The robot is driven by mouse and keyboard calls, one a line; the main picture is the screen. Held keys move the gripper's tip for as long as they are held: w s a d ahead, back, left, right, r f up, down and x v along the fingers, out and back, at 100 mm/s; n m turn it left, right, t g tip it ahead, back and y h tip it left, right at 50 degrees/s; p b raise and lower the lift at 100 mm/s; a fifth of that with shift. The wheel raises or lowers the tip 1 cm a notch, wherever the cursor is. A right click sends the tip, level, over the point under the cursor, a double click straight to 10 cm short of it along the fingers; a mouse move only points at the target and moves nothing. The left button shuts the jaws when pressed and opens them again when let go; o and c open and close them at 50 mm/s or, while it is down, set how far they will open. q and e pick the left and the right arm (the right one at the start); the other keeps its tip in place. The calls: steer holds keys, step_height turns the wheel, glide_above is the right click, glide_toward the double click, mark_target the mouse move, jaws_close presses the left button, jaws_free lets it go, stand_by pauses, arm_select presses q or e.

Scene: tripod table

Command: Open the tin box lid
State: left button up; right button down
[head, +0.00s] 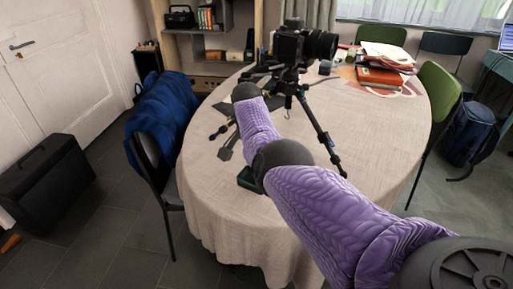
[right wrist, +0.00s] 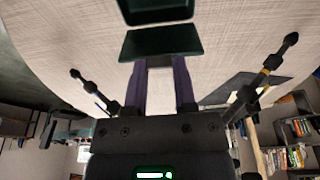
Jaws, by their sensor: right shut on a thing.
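The tin box (head: 247,179) is dark green and sits on the tablecloth near the front of the round table. In the head view my purple right arm hides much of it. In the right wrist view the box (right wrist: 157,10) is at the top edge, cut off by the frame. Its flat green lid (right wrist: 160,45) shows just below it, with a narrow gap between them. My right gripper (right wrist: 163,64) is shut on the lid. Whether the lid still touches the box at a hinge, I cannot tell. My left gripper is not in view.
A black camera on a tripod (head: 290,52) stands on the round table (head: 385,130) beyond my arm, its legs spread close by. Small dark tools (head: 227,148) lie left of my arm. Books and papers (head: 383,66) are at the back right. Chairs surround the table.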

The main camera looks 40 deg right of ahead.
steer(key=shift+c, duration=2)
jaws_free()
